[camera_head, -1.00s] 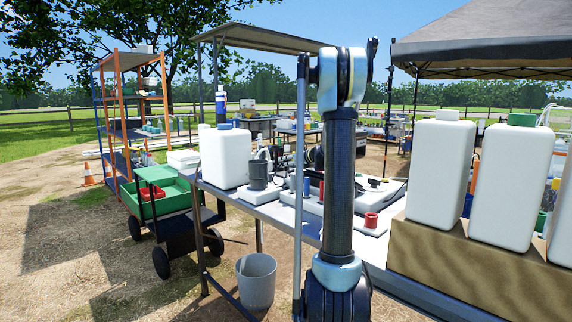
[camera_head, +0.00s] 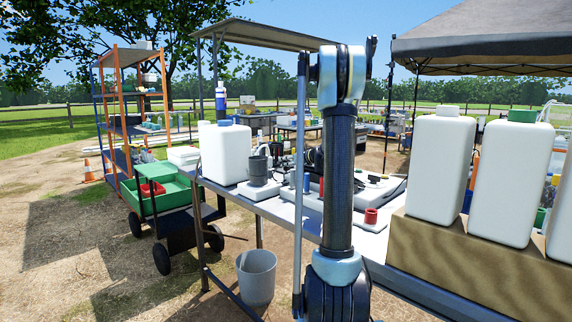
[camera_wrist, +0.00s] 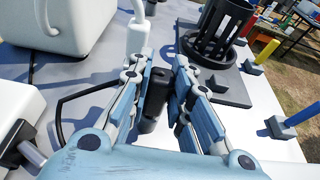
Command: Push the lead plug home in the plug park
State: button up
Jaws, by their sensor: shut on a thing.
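In the wrist view my gripper (camera_wrist: 163,72) reaches over the table between its two blue-grey fingers. It is shut on a dark cylindrical piece, which looks like the lead plug (camera_wrist: 155,100). The piece stands roughly upright, and its lower end is partly hidden by the fingers. A black cable (camera_wrist: 85,96) loops left from near the gripper. I cannot make out the plug park, nor how deep the plug sits. In the head view my arm covers the middle of the table, and the gripper is hidden.
A black slotted cup (camera_wrist: 218,32) on a grey base stands close right of the fingers. A white upright piece (camera_wrist: 138,38) stands just beyond them. A white container (camera_wrist: 62,22) is at upper left. Blue (camera_wrist: 300,115) and yellow (camera_wrist: 265,54) pegs line the right side.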

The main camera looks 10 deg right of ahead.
jog(key=shift+s+f, duration=0.2)
jog(key=shift+f, duration=0.1)
jog(key=o, duration=1)
jog(key=shift+s, duration=0.15)
